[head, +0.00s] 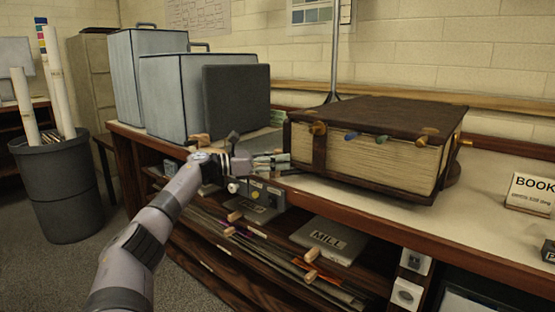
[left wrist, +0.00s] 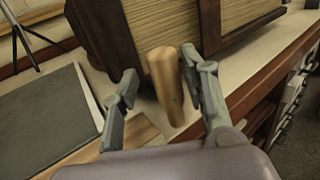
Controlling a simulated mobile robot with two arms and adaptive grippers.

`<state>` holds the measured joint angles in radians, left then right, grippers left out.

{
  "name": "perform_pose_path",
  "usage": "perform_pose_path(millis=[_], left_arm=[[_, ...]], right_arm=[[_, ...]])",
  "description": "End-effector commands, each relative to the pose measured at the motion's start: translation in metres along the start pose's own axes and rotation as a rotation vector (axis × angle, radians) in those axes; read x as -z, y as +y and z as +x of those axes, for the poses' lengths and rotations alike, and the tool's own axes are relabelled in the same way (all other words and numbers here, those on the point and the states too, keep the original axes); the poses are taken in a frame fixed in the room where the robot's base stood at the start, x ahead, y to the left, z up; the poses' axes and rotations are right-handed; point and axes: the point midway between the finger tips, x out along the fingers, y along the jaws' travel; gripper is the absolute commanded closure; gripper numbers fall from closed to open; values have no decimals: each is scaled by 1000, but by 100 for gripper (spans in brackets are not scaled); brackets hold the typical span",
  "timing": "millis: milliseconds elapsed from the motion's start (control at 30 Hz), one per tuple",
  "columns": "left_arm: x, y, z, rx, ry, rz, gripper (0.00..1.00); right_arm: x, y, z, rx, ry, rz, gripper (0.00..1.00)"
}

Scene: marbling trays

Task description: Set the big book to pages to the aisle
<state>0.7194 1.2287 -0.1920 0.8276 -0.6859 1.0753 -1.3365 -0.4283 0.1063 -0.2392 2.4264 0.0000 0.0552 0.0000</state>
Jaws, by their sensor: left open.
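The big book (head: 385,112) lies flat on the bench, with a dark brown cover and cream page edges (head: 375,157) on its long side facing the front of the bench. My left gripper (head: 243,163) is open at the bench's front edge, left of the book. In the left wrist view, a wooden peg (left wrist: 165,80) stands between its open fingers (left wrist: 157,82). I cannot tell whether they touch it. My right gripper is out of view.
Grey cases (head: 205,95) stand on the bench to the left. A "BOOK" card (head: 530,193) stands right of the book. A bin (head: 60,190) stands on the floor at left.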

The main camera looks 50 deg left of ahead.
Motion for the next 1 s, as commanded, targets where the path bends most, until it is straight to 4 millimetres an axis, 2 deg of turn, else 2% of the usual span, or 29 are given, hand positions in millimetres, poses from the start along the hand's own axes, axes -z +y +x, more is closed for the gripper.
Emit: perform_pose_path(millis=[233, 600, 1000], left_arm=[[3, 0, -8, 1, 5, -2, 59], [4, 0, -53, 0, 8, -1, 59], [2, 0, -89, 1, 6, -1, 59]], right_arm=[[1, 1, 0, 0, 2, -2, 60], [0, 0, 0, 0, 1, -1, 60], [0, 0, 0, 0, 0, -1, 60]])
